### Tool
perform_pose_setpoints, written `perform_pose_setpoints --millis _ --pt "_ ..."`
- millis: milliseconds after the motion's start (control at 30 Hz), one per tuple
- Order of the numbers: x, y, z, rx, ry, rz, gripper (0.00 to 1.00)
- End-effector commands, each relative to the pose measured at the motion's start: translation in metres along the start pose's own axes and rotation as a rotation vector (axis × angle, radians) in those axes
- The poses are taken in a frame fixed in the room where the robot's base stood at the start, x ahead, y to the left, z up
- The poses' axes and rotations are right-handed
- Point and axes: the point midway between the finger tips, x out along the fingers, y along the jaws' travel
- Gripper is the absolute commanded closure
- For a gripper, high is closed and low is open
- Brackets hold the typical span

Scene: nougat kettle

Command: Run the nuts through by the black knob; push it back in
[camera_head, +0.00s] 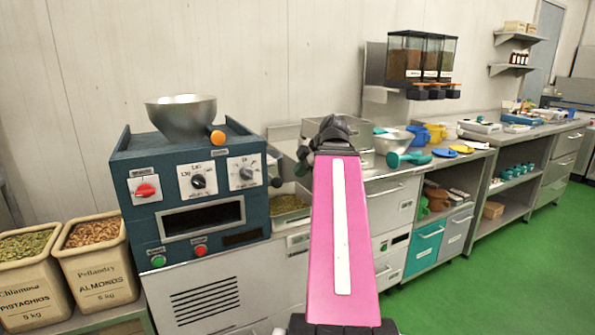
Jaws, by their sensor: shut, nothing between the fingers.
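The blue-grey machine (130,160) stands at the left with a steel bowl (180,115) on top. A small black knob (276,182) shows at its right side; how far it stands out is hard to tell. The front carries a red rotary knob (145,190) and two dials with black pointers, the left dial (198,181) and the right dial (246,173). My pink arm reaches up the middle of the view. My gripper (304,158) is dark, small and partly hidden by my wrist. It appears right of the black knob, shut and empty, with a gap in the picture.
An orange knob (217,137) sits in front of the bowl. A tray of green nuts (288,204) stands right of the machine. Bins of pistachios (30,285) and almonds (100,265) stand at left. Green and red buttons sit low on the machine. The green floor at right is clear.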

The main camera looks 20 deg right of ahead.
Motion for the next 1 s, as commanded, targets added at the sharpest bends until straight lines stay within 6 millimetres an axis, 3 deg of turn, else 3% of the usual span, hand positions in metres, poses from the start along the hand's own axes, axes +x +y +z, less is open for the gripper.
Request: perform_pose_setpoints --millis 533,700,1000 --pt "0.078 0.000 0.000 0.002 0.002 -0.001 1.00" --pt "0.089 0.024 0.001 0.001 0.002 0.000 1.00" --pt "0.096 0.036 0.000 0.002 0.001 0.001 1.00"
